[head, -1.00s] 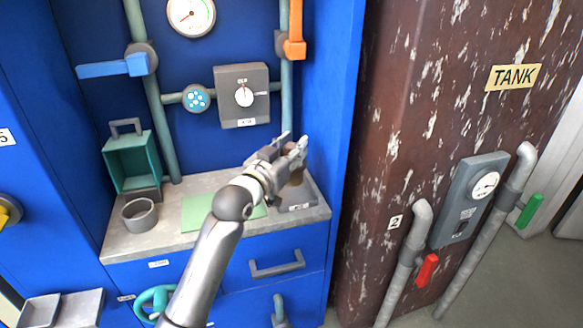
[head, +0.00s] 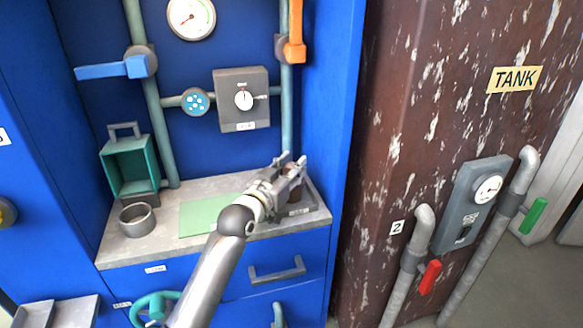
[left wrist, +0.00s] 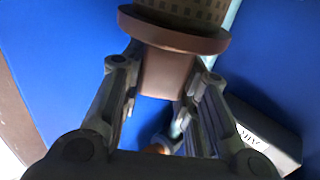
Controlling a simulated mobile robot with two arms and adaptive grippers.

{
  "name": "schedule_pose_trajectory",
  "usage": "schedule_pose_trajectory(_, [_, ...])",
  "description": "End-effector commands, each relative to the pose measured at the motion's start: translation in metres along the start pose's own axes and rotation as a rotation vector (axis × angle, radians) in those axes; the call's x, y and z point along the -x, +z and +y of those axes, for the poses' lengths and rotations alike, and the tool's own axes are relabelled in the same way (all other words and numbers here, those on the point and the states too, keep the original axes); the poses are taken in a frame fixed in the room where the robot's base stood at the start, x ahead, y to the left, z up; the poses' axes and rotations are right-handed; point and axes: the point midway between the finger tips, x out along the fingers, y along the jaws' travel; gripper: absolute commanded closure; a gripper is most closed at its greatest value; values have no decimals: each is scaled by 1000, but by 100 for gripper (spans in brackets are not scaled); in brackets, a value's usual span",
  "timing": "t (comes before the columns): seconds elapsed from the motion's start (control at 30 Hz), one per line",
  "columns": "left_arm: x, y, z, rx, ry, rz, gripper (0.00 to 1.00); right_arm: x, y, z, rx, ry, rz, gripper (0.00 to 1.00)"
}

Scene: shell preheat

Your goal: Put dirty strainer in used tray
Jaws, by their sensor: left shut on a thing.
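The dirty strainer shows close up in the left wrist view as a brown flanged piece (left wrist: 172,34) with a mesh part above and a narrower neck below. My left gripper (head: 291,164) is shut on that neck, with one finger on each side. In the head view the gripper is at the right end of the counter, over a dark grey tray (head: 309,210) with a small label on its front. The gripper hides much of the strainer and part of the tray. I cannot tell whether the strainer touches the tray. My right gripper is not in view.
A green mat (head: 200,215) lies mid-counter. A round grey cup (head: 137,222) and a teal open box (head: 131,165) stand at the left. Pipes, a grey dial box (head: 242,98) and an orange lever (head: 294,50) are behind. The blue side wall (head: 335,130) bounds the right.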

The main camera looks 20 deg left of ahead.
Motion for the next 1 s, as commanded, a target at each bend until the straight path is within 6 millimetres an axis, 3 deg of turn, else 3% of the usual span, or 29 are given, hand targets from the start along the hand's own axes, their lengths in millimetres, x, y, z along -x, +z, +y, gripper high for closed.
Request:
schedule_pose_trajectory(0.07, [0, 2, 0, 0, 0, 0, 100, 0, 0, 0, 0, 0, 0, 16])
schedule_pose_trajectory(0.1, [0, 3, 0, 0, 0, -1, 70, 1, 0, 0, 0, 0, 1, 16])
schedule_pose_trajectory(0.27, [0, 2, 0, 0, 0, 0, 49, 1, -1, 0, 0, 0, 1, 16])
schedule_pose_trajectory(0.67, [2, -1, 0, -1, 0, 0, 49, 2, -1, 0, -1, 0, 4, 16])
schedule_pose_trajectory(0.77, [12, 0, 0, -1, 0, -1, 49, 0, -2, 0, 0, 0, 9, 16])
schedule_pose_trajectory(1.0, [56, -1, 0, -2, -1, -2, 49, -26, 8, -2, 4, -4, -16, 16])
